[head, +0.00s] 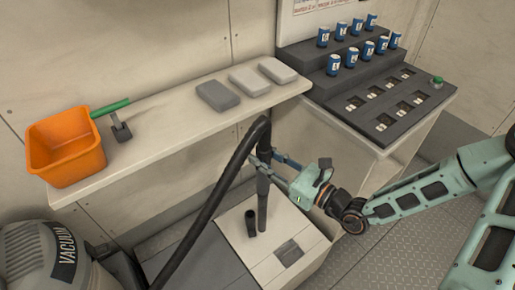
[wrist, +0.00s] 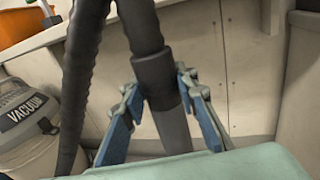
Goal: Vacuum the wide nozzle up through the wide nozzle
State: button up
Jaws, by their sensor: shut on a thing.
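My gripper (head: 263,163) is shut on the grey tube at the end of the black vacuum hose (head: 222,185), above the white locker top. A short dark hollow piece (head: 251,224), perhaps a nozzle, stands just left of that end. No piece is clearly recognisable as the wide nozzle.
The grey vacuum (head: 42,255) stands at lower left. The shelf holds an orange bin (head: 65,148), a green-handled tool (head: 112,108) and grey pads (head: 218,95). A stepped rack (head: 345,85) with blue cans stands at back right. The locker top (head: 268,268) has a dark grey square (head: 289,253).

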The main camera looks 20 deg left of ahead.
jog(key=shift+s+p+v, duration=0.2)
jog(key=shift+s+v, duration=0.05)
jog(key=shift+v, duration=0.95)
jog(key=shift+s+p+v, duration=0.2)
jog(key=shift+s+v, duration=0.05)
jog(key=shift+v, duration=0.95)
jog(key=shift+a, duration=0.2)
